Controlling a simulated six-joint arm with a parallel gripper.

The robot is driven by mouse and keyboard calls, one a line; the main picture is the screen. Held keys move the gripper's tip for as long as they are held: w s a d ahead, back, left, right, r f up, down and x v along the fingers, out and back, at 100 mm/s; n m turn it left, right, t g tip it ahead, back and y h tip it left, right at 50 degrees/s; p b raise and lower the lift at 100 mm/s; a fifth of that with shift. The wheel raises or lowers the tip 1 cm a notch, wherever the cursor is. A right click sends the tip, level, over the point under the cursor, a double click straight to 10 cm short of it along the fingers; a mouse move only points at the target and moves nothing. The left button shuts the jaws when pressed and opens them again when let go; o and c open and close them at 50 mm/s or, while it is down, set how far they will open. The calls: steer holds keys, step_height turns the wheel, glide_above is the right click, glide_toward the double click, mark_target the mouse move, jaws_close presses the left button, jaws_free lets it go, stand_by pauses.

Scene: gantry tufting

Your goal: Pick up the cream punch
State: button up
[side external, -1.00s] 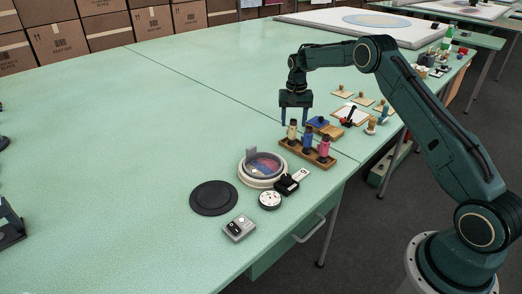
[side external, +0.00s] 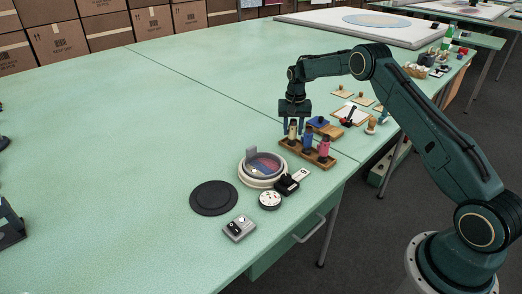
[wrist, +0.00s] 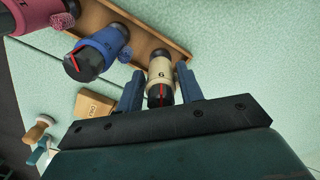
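The cream punch (wrist: 160,72), marked 6 and with a red line on its dark end, stands in the wooden rack. It also shows in the side view (side external: 293,132) at the rack's left end. My gripper (wrist: 160,76) is open, with one blue finger on each side of the cream punch. A narrow gap shows between the punch and the left finger; contact on the right is hard to tell. The wooden rack (side external: 312,157) also holds a blue punch (side external: 307,139) and a pink punch (side external: 324,146), both beside the cream one.
A round hoop (side external: 262,168) with coloured fabric, a black disc (side external: 214,198), a white dial (side external: 270,200) and a grey box (side external: 239,228) lie in front of the rack. Wooden blocks and stamps lie behind.

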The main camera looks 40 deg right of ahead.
steer(key=c, duration=0.6)
steer(key=shift+o, duration=0.2)
steer(key=shift+r, duration=0.15)
step_height(320, 180, up, 20)
stand_by(0.6)
